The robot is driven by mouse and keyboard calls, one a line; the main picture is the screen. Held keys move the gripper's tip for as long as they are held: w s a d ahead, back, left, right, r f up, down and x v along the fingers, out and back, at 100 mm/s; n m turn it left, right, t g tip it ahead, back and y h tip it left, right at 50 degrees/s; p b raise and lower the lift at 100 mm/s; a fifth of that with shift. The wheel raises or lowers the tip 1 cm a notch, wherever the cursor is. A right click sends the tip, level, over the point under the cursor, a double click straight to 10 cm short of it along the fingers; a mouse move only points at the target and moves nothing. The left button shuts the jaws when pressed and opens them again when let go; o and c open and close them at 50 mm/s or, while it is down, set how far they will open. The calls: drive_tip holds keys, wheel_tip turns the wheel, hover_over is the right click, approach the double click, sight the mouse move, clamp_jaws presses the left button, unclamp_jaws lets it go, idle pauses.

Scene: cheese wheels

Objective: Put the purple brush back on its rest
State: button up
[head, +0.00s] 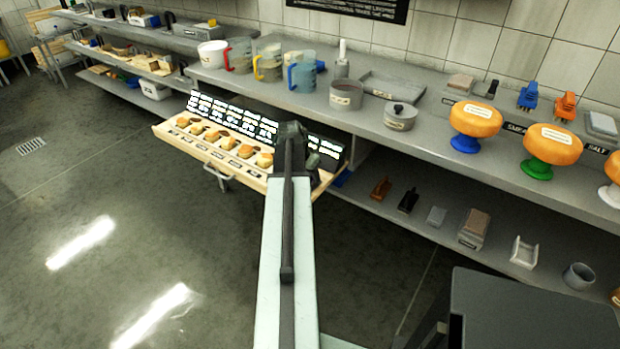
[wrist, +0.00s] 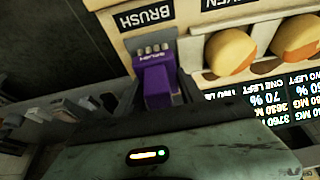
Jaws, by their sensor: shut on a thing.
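The purple brush (wrist: 158,80) shows in the wrist view between the fingers of my gripper (wrist: 158,92), which is shut on it. Grey, knobbed parts show at the brush's far end, beside a pale wooden panel with a black BRUSH label (wrist: 146,17). I cannot tell whether the brush touches the panel or the rest under it. In the head view my gripper (head: 292,140) is over the right end of the open wooden drawer (head: 190,146), and my arm hides the brush there.
The drawer holds a row of labelled round cheeses (head: 229,142) with lit text panels (head: 232,117) behind. A grey counter (head: 410,150) with jugs, pots and orange domes runs behind. A lower shelf (head: 400,216) holds small tools. The floor at left is clear.

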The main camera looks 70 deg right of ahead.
drive_tip(key=shift+f, duration=0.1)
drive_tip(key=o, duration=1.2)
drive_tip(key=p+v, duration=1.1)
drive_tip(key=v, duration=0.1)
drive_tip(key=shift+r, duration=0.3)
drive_tip(key=shift+s+f, duration=0.1)
